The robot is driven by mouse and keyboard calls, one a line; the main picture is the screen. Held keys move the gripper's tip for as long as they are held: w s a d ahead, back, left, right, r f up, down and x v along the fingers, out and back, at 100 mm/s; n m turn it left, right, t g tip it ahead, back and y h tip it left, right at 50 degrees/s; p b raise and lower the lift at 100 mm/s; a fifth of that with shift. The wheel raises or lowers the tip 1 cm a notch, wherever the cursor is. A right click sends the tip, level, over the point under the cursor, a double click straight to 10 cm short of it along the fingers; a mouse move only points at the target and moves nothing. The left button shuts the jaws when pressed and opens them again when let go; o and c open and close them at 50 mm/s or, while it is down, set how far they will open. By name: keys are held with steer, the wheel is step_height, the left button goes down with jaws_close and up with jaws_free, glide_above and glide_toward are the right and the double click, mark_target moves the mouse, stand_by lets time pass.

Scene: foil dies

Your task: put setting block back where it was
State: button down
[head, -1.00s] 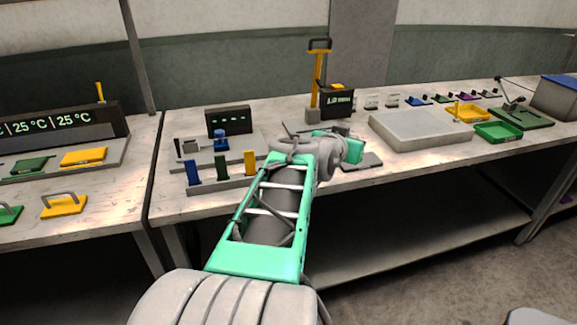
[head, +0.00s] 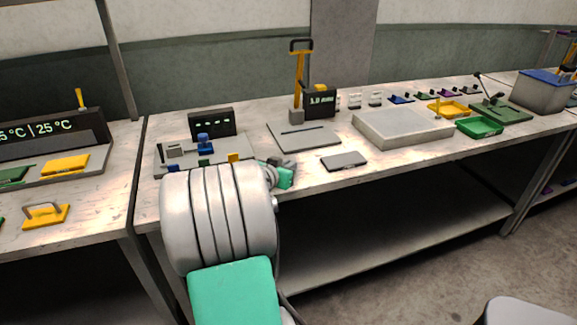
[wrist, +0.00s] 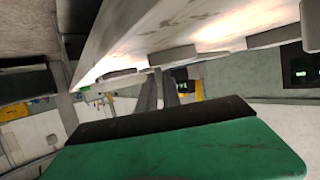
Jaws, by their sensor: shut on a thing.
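My gripper (head: 287,168) is low at the front edge of the bench, right of the colored blocks and left of the dark flat plate (head: 344,161). In the wrist view its two grey fingers (wrist: 162,88) are close together beyond the green and black hand. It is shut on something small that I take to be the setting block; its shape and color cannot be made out. The tops of a blue block (head: 172,168), a green block (head: 204,163) and a yellow block (head: 234,157) show behind my arm, which hides their rack.
A grey board with a blue fixture (head: 204,140) and a dark display (head: 211,122) stand behind the blocks. A grey plate (head: 300,136), a yellow-handled stand (head: 298,85) and a large grey slab (head: 402,127) are to the right. The bench front right of the dark plate is clear.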

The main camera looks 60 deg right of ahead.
steer(key=shift+r, duration=0.1)
steer(key=c, duration=1.5)
jaws_free()
steer(key=shift+r, duration=0.2)
steer(key=v, duration=1.2)
steer(key=shift+f, duration=0.2)
